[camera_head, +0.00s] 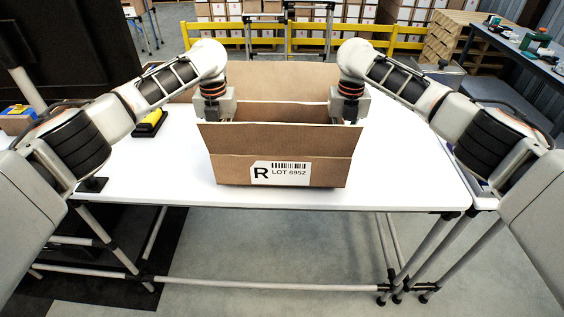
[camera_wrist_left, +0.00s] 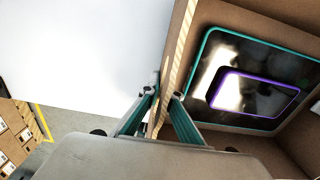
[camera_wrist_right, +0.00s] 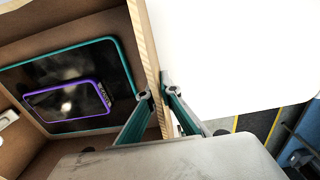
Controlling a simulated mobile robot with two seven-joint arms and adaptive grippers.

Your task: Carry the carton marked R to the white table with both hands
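The carton marked R (camera_head: 230,140) is an open brown box with a white "R LOT 6952" label, over the front middle of the white table (camera_head: 400,150). It looks level; I cannot tell whether its bottom touches the tabletop. My left gripper (camera_wrist_left: 163,95) is shut on its left wall, one finger inside and one outside. My right gripper (camera_wrist_right: 155,92) is shut the same way on its right wall. Inside lie a dark teal-edged tablet (camera_wrist_left: 285,62) and a smaller purple-edged device (camera_wrist_left: 255,96); they also show in the right wrist view. The fingertips are hidden in the head view.
A yellow and black object (camera_head: 150,122) lies on the table at left. A dark bench (camera_head: 520,55) with small items is at far right. A yellow rail (camera_head: 400,40) and shelved boxes are behind. The tabletop right of the carton is clear.

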